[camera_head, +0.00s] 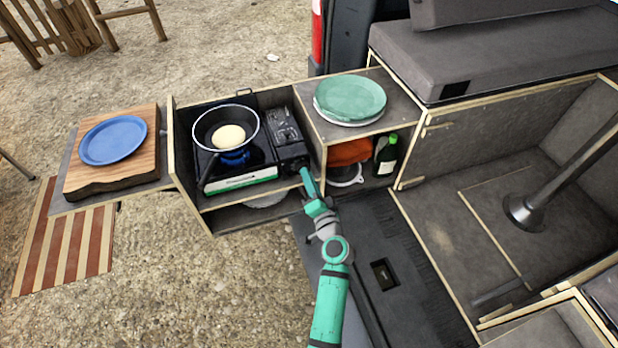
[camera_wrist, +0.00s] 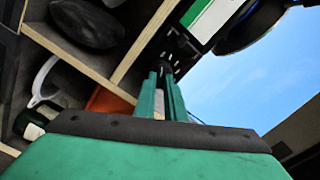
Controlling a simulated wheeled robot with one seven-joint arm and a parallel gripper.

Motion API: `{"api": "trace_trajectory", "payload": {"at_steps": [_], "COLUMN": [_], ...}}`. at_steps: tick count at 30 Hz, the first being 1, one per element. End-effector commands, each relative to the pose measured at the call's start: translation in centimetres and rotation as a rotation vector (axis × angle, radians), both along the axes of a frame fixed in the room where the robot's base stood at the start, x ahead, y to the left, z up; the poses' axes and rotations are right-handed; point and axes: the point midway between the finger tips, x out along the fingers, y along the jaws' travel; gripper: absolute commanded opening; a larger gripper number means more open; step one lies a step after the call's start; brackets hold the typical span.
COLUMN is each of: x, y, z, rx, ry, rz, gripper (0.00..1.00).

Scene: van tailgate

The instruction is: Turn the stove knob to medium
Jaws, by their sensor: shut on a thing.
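The camping stove (camera_head: 240,181) stands in the pull-out wooden box, with its dark control side (camera_head: 288,140) on the right. A black pan (camera_head: 203,128) with a pale round food (camera_head: 228,136) in it sits on the burner, and blue shows under it. My gripper (camera_head: 304,174) reaches the stove's front right corner, where the knob is. In the wrist view my gripper's green fingers (camera_wrist: 163,78) are close together on a small dark part, the stove knob (camera_wrist: 165,68), at the stove's front face. The knob's angle and marks are too small to read.
A green plate (camera_head: 350,97) lies on the shelf top right of the stove. Below it are an orange cloth (camera_head: 349,151) and a green bottle (camera_head: 386,154). A blue plate (camera_head: 112,140) lies on a wooden board (camera_head: 82,186) at the left. Wooden box walls border the stove.

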Motion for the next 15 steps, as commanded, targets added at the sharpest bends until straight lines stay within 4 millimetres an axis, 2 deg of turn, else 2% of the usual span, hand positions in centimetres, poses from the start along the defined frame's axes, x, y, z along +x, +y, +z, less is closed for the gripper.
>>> {"api": "trace_trajectory", "payload": {"at_steps": [1, 8, 15], "x": [-0.17, -0.23, -0.25], "y": [0.75, 1.03, 1.2], "z": [-0.54, -0.65, -0.68], "rx": [0.012, 0.131, 0.335], "ry": [0.014, 0.055, 0.122], "rz": [0.014, 0.018, 0.021], "gripper": [0.0, 0.0, 0.0]}}
